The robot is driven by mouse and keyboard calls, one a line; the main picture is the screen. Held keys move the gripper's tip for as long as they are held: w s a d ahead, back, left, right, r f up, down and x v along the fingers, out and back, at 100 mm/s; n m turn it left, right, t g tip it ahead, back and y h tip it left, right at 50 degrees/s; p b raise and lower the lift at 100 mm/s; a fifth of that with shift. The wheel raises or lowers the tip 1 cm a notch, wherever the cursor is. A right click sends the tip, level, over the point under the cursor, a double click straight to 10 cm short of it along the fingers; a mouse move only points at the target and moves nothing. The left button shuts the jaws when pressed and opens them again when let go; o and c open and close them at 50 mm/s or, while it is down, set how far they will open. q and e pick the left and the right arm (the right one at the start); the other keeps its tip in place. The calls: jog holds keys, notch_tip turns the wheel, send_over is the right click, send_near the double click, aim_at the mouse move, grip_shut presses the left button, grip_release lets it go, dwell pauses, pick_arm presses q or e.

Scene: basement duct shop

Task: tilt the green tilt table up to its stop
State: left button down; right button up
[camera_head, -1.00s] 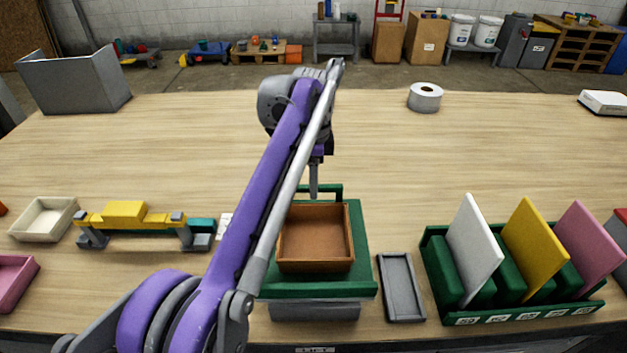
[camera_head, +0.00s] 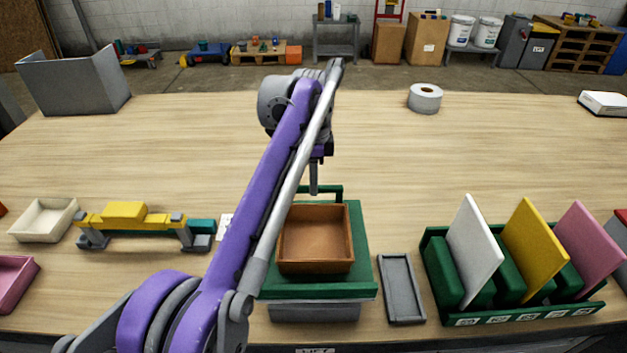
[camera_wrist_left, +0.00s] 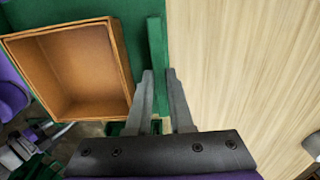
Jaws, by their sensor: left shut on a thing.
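The green tilt table (camera_head: 362,245) stands on a grey base (camera_head: 315,312) near the bench's front edge and looks about level. An open brown tray (camera_head: 315,240) sits on its top; the tray also shows in the wrist view (camera_wrist_left: 75,70). A green handle bar (camera_head: 333,188) runs along the table's far side. My left gripper (camera_head: 313,192) points down at this bar. In the wrist view its two fingers (camera_wrist_left: 166,78) stand on either side of the bar (camera_wrist_left: 156,45), closed on it. My arm hides the table's left part. My right gripper is out of view.
A narrow grey tray (camera_head: 401,288) lies just right of the table. A green rack (camera_head: 440,270) with upright white, yellow and pink panels is further right. A yellow and grey fixture (camera_head: 125,213) is at left.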

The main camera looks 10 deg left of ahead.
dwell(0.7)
pick_arm(q)
jog(key=s+r+t+p, duration=0.2)
jog(key=s+r+p, duration=0.1)
jog(key=r, duration=0.4)
jog(key=shift+s+d+r+t+y, duration=0.3)
jog(key=shift+s+d+t, duration=0.15)
jog(key=shift+s, duration=0.2)
jog(key=c, duration=1.2)
grip_release()
jog(key=o, duration=0.4)
jog(key=shift+s, duration=0.25)
jog(key=shift+w, duration=0.1)
